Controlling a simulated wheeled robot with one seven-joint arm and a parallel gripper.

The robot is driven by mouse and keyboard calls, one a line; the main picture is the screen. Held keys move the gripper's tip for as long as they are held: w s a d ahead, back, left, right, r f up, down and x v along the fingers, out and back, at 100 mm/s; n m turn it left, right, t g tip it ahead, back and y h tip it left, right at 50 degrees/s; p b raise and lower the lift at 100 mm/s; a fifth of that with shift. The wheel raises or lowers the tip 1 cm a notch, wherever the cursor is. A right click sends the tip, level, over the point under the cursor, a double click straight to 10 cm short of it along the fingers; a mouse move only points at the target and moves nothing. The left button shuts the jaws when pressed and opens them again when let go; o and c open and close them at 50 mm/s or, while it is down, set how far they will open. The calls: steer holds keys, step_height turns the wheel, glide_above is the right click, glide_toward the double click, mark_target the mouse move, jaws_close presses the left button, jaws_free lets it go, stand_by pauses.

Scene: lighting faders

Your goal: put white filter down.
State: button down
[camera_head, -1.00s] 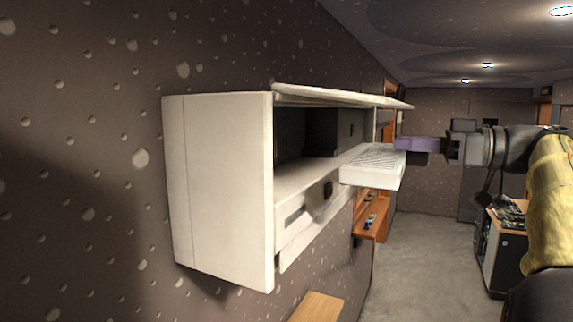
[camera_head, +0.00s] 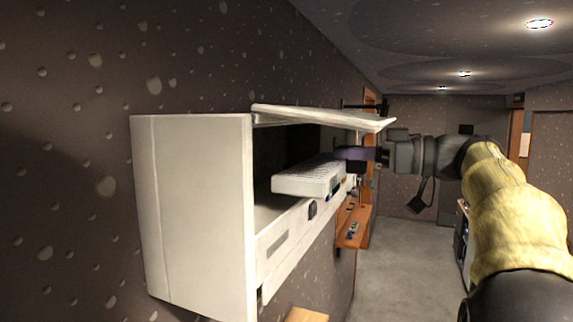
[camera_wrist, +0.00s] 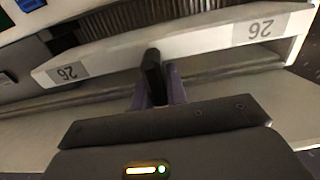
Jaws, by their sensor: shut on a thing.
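The white filter (camera_head: 305,178) is a flat white box with a ridged top. In the head view it is at the open front of the white wall unit (camera_head: 200,200), partly inside, above the lower ledge. Whether it touches the ledge cannot be told. In the wrist view the filter (camera_wrist: 190,46) shows a white edge with two "26" labels and dark pleats behind. My gripper (camera_head: 350,153), with purple fingers, is at its right end. In the wrist view my gripper (camera_wrist: 157,88) is shut on a dark tab at the filter's edge.
A raised white flap (camera_head: 325,117) hangs just above the filter and my gripper. An orange-brown shelf (camera_head: 352,228) is on the wall beyond the unit.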

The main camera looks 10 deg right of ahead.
steer(key=p+x, duration=0.3)
steer(key=x, duration=0.7)
steer(key=shift+w+a+p, duration=0.2)
steer(key=shift+w+p, duration=0.1)
steer(key=shift+a, duration=0.15)
steer(key=shift+w+a+r+p, duration=0.15)
steer(key=shift+w+a+p, duration=0.15)
steer(key=shift+a+p, duration=0.15)
step_height(320, 180, down, 3)
steer(key=shift+f+p, duration=0.1)
steer(key=shift+p, duration=0.4)
steer(key=shift+f, duration=0.3)
steer(key=shift+f, duration=0.1)
steer(key=shift+f, duration=0.1)
